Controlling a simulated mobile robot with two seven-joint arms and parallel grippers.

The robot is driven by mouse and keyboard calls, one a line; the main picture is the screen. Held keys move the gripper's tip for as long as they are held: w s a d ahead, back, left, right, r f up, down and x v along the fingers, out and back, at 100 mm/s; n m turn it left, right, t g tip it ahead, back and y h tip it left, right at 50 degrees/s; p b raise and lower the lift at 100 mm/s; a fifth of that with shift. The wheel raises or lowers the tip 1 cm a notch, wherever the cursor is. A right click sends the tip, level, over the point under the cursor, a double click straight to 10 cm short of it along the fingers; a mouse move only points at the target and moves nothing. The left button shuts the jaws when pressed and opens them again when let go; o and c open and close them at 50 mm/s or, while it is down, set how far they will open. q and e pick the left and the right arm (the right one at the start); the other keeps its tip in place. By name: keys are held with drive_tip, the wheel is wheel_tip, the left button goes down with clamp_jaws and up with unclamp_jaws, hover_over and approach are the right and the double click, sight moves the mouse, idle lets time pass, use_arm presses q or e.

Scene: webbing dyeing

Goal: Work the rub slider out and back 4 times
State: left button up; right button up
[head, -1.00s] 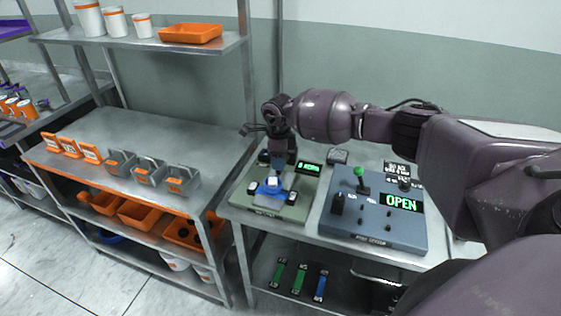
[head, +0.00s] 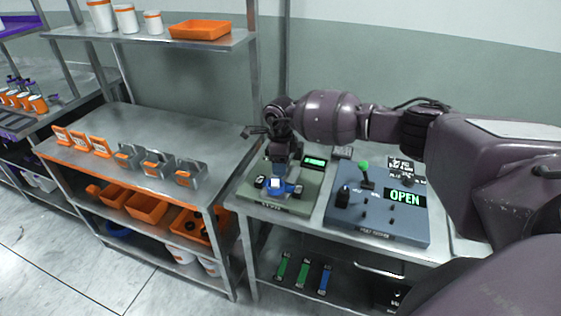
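The rub slider (head: 276,188) is the blue piece with a white top on a grey-green device (head: 290,207), between two dark-and-white blocks. My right gripper (head: 282,170) points down at the slider from above and behind, and appears to touch it. Its fingertips are partly hidden, so I cannot see whether they are closed on the slider. The device has a small green-lit display (head: 315,162), too small to read. My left gripper is not in view.
A blue-grey control box (head: 378,218) with a green-knobbed lever and a display reading OPEN stands right of the device. Left is a steel rack (head: 140,130) with grey holders and orange tags. Coloured strips (head: 303,272) lie on the shelf below.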

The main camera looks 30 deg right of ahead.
drive_tip(key=shift+d, duration=0.1)
wheel_tip(320, 180, up, 11)
drive_tip(key=b, duration=0.1)
idle(0.5)
drive_tip(key=shift+f, duration=0.15)
